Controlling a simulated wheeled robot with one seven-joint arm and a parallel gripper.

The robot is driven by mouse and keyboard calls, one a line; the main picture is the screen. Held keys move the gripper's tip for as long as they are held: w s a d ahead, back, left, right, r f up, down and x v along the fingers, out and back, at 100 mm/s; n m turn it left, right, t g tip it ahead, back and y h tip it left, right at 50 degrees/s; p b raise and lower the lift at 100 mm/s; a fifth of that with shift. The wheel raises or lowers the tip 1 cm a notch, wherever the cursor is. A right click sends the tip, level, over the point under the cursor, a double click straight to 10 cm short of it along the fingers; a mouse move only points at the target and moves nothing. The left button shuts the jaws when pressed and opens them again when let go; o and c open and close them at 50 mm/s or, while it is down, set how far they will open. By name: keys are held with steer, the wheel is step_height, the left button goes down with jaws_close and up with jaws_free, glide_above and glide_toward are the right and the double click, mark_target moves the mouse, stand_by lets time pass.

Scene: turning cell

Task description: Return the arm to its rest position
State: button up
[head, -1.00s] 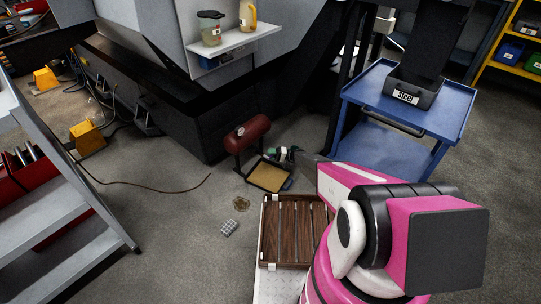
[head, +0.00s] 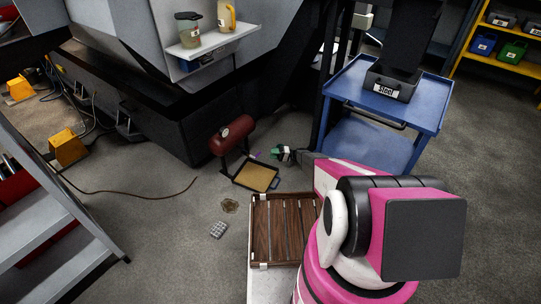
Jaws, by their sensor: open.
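My pink and white arm (head: 345,240) is folded at the lower right, with a large dark square face towards the camera. Beyond its forearm a dark grey end part points left. Most of the wrist is hidden behind the forearm.
A blue cart (head: 430,100) with a labelled dark bin (head: 390,88) stands behind the arm. A slatted wooden crate (head: 254,235) is left of the arm. A red compressor (head: 230,137), a shallow tray (head: 238,182) and a grey grid block (head: 218,230) are on the floor. Grey steps (head: 60,225) stand left.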

stand_by(0.3)
steer(key=s+d+r+g+h, duration=0.1)
steer(key=s+r+h, duration=0.3)
steer(key=s+r, duration=0.55)
steer(key=s+d+r+g+h, duration=0.1)
steer(key=s+r+h, duration=0.5)
steer(key=r, duration=0.6)
steer(key=s+d+r+m+t+h, duration=0.1)
steer(key=s+d+r+h, duration=0.3)
steer(key=s+r, duration=0.6)
steer(key=s+d+r+m+t+h, duration=0.1)
steer(key=s+d+r+t+h, duration=0.2)
steer(key=s+d+r+h, duration=0.2)
steer(key=s+d+r, duration=0.3)
steer(key=s+r, duration=0.2)
steer(key=r, duration=0.1)
steer(key=shift+m+h, duration=0.3)
steer(key=shift+s, duration=0.1)
